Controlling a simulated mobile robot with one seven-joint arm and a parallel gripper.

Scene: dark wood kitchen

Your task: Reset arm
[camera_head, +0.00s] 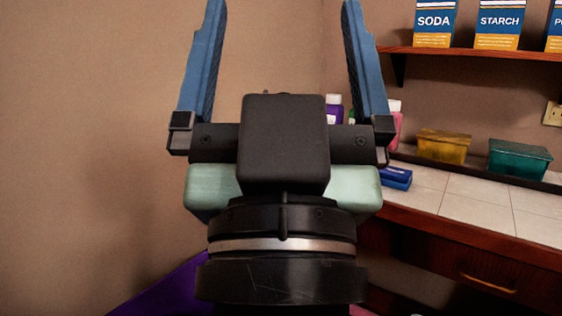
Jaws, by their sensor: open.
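My gripper (285,25) stands upright in the middle of the head view, close to the camera. Its two blue fingers point up and are wide apart. The gap between them is empty, with only the plain wall behind it. The gripper's dark body hides part of the counter and the room corner.
A tiled counter (477,210) runs along the right, with a yellow box (443,146), a teal box (519,160) and a blue item (396,178). Bottles stand partly hidden behind my gripper. A shelf (470,53) above holds SODA (434,22) and STARCH (499,22) boxes. The left side is bare wall.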

